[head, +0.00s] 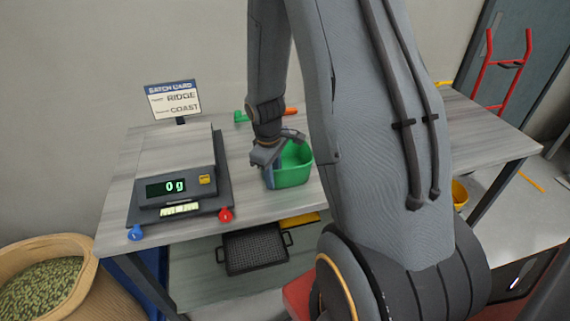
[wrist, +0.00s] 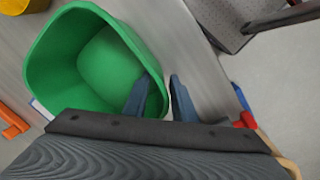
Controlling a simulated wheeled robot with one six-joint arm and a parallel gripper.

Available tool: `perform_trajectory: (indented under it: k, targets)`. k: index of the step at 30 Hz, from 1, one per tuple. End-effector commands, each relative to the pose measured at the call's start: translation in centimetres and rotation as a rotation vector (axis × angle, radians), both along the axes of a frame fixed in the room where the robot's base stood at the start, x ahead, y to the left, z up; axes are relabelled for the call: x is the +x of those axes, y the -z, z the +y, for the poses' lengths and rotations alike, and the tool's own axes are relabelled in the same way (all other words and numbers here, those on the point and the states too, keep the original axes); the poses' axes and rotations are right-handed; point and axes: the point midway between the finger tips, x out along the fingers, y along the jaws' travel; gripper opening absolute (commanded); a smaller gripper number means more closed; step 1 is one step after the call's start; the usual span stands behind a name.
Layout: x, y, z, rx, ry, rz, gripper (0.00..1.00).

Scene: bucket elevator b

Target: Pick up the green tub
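The green tub (head: 293,172) stands upright on the grey wood-look table, to the right of the scale, and looks empty. It also shows in the wrist view (wrist: 105,65), filling the upper left. My gripper (head: 268,178) is at the tub's near left side. In the wrist view my gripper (wrist: 160,98) has its two blue-grey fingers apart, one inside the tub and one outside, with the tub's rim between them. A small gap shows between the outer finger and the wall. Part of the tub is hidden behind my gripper.
A scale (head: 178,185) reading 0 g stands left of the tub, with blue and red knobs in front. A batch card (head: 172,100) stands behind it. A black crate (head: 255,250) sits on the lower shelf. A sack of green pellets (head: 45,285) stands at the left.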

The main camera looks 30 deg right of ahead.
Motion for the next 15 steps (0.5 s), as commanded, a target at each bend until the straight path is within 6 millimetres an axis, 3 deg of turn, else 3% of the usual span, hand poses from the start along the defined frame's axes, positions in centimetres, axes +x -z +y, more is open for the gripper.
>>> perform_trajectory:
  k: [8, 12, 15]
  targets:
    - [0.05, 0.16, -0.01, 0.0, 0.0, -0.001, 0.24]
    - [0.05, 0.15, 0.0, 0.0, 0.0, -0.001, 0.01]
    - [0.04, 0.15, -0.01, 0.0, 0.0, -0.001, 0.0]
